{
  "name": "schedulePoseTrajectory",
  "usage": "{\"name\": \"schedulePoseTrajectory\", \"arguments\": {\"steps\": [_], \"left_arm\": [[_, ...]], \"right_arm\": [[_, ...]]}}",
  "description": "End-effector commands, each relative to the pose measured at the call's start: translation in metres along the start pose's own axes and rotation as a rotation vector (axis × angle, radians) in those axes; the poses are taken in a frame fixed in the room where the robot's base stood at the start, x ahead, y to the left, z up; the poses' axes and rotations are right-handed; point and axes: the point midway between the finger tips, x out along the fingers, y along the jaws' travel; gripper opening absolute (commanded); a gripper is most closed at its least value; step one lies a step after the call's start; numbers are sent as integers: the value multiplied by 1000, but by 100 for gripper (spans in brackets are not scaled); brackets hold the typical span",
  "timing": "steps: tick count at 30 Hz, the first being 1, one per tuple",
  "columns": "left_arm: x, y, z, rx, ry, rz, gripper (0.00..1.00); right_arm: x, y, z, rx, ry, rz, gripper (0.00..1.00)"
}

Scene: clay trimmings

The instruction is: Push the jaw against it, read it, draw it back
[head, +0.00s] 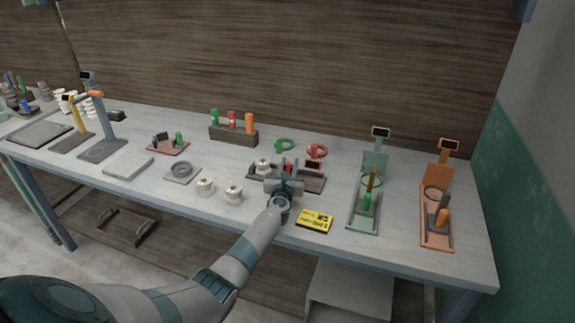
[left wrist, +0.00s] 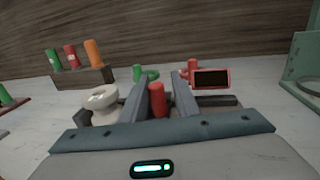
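The bench gauge (head: 314,184) has a dark rail and stands near the front middle of the table. A cream spool-shaped piece (head: 263,166) sits at its left end; it also shows in the left wrist view (left wrist: 103,103). The gauge's red handle (left wrist: 157,101) stands upright between my left gripper's fingers (left wrist: 161,92), with a small gap visible at its right side. Its red-framed display (left wrist: 211,79) looks dark, with no readable figure. In the head view my left gripper (head: 286,173) hides much of the gauge, including the jaw's contact with the piece. My right gripper is out of view.
Two cream pieces (head: 205,187) (head: 234,194) and a yellow card (head: 314,220) lie along the front. A green stand (head: 364,213) and an orange stand (head: 436,233) are at right. A block with coloured cylinders (head: 232,135) stands behind.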

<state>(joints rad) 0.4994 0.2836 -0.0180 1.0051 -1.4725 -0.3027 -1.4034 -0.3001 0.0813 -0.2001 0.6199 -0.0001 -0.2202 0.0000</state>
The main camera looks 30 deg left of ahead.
Motion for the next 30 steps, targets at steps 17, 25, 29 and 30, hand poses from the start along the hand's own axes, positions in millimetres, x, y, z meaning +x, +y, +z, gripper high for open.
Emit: {"name": "schedulePoseTrajectory", "arguments": {"steps": [17, 25, 29, 30], "left_arm": [[-25, 0, 2, 0, 0, 0, 26], [-69, 0, 1, 0, 0, -1, 26], [-93, 0, 1, 0, 1, -1, 26], [-100, 0, 0, 0, 0, -1, 26]], "right_arm": [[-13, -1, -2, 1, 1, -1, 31], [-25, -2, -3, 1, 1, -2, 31], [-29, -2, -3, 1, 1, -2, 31], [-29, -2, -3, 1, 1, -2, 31]]}}
